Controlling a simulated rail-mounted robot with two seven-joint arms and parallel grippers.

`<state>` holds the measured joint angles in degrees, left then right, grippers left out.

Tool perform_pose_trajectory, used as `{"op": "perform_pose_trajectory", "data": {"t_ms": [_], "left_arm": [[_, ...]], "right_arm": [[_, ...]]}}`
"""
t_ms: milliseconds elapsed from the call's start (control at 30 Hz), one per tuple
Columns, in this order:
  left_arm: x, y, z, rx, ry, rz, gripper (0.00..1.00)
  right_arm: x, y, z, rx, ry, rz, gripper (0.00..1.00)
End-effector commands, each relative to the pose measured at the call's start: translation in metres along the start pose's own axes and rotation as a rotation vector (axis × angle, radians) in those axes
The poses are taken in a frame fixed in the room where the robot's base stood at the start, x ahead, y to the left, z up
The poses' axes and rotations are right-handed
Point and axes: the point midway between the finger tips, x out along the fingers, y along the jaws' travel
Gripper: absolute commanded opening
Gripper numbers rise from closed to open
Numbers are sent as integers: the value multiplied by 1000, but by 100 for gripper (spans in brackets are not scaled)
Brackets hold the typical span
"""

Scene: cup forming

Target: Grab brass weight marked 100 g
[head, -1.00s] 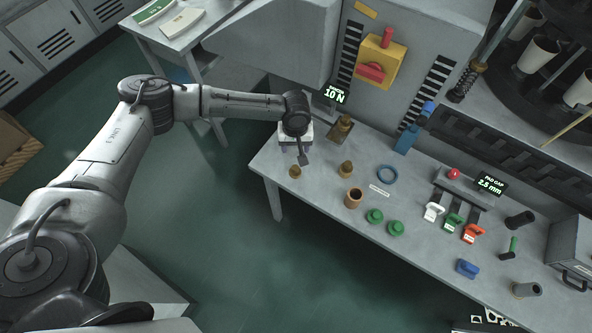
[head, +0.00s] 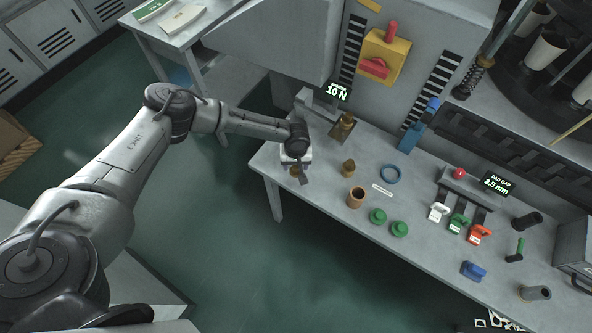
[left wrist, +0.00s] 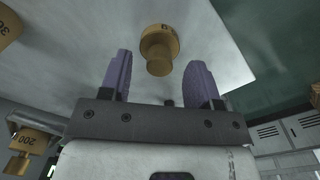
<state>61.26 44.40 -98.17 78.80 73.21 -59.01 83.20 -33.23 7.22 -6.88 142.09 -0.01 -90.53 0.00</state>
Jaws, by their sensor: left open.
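A small brass weight (head: 295,170) stands at the left end of the bench, beside my left gripper (head: 304,180). In the left wrist view this weight (left wrist: 160,48) shows between and just beyond my two open purple fingers, touching neither as far as I can see. Its marking is only partly visible and I cannot read it in full. A second brass weight (head: 348,167) stands to its right. A third (head: 343,127) stands farther back on a dark plate. In the left wrist view a weight marked 200 (left wrist: 30,142) is at the lower left. My right gripper is not in view.
The 10 N display (head: 337,91) stands behind. Open floor lies in front of the bench.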

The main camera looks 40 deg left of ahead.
Motion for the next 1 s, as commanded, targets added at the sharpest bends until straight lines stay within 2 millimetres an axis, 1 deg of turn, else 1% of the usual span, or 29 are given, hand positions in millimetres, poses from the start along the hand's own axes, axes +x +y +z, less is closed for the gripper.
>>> {"op": "perform_pose_trajectory", "data": {"t_ms": [33, 200, 467, 567, 1000], "left_arm": [[8, 1, 0, 0, 1, 0, 57], [19, 0, -1, 1, 1, 1, 57], [20, 0, -1, 1, 1, 1, 57], [20, 0, -1, 1, 1, 1, 49], [20, 0, 0, 1, 1, 1, 7]], "right_arm": [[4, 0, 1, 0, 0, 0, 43], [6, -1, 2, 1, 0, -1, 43], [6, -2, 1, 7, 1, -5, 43], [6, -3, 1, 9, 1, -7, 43], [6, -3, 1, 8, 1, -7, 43]]}}
